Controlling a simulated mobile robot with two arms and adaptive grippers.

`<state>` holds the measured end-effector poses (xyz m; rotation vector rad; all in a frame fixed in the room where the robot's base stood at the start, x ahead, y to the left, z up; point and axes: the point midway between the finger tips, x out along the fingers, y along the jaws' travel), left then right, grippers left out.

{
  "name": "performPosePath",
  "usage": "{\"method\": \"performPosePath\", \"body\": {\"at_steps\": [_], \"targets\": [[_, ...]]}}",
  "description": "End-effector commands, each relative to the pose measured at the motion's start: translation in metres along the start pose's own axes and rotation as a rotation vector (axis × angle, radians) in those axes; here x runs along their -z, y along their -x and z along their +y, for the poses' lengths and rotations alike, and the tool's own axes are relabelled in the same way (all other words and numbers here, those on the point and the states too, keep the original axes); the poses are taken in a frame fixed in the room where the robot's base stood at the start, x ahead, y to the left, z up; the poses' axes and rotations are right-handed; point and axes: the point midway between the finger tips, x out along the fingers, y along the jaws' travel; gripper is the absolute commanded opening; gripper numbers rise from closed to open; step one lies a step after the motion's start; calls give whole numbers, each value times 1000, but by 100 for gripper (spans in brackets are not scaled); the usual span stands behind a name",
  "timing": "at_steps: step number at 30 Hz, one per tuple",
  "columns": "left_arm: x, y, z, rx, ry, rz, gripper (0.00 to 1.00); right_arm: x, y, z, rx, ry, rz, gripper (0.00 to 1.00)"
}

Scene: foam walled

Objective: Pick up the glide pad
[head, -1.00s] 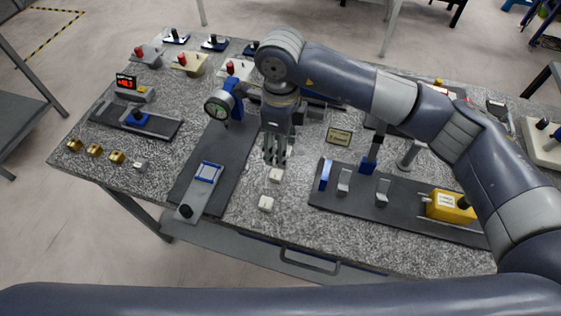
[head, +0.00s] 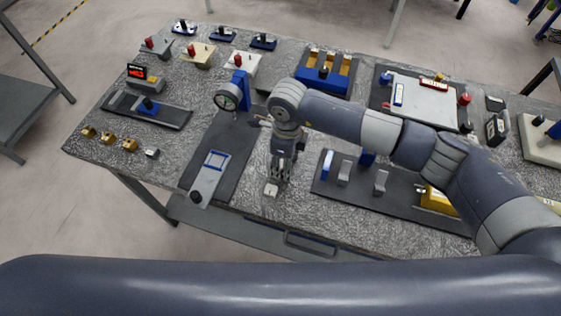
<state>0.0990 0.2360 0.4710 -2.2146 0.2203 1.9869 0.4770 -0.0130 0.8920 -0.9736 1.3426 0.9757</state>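A small pale block (head: 271,190), which I take to be the glide pad, lies on the speckled grey table near its front edge. My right gripper (head: 278,179) points down with its fingertips at the block's far side. Its two fingers look apart, with nothing clearly between them; whether they touch the block cannot be told. A second pale block, visible earlier just behind this one, is now hidden by the gripper. My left gripper is out of view.
A dark mat with a dial gauge stand (head: 229,97) and a grey plate with a blue frame (head: 209,178) lies to the left. Another dark mat (head: 400,196) with upright brackets and a yellow block (head: 438,200) lies to the right. A drawer handle (head: 310,245) is below the front edge.

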Motion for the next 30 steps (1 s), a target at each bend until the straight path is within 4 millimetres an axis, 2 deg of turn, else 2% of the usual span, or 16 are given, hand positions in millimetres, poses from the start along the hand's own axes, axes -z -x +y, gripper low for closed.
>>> {"method": "performPosePath", "body": {"at_steps": [2,7,8,22,26,30], "targets": [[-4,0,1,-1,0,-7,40,0,0,0,0,0,0,48],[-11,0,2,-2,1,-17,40,0,0,0,0,1,0,12],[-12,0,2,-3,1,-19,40,0,0,0,0,1,0,8],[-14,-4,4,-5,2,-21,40,-1,5,-1,2,1,-2,8],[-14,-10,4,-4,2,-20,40,-1,14,-1,3,1,-2,8],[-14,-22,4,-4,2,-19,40,-1,33,-2,6,2,-4,8]]}}
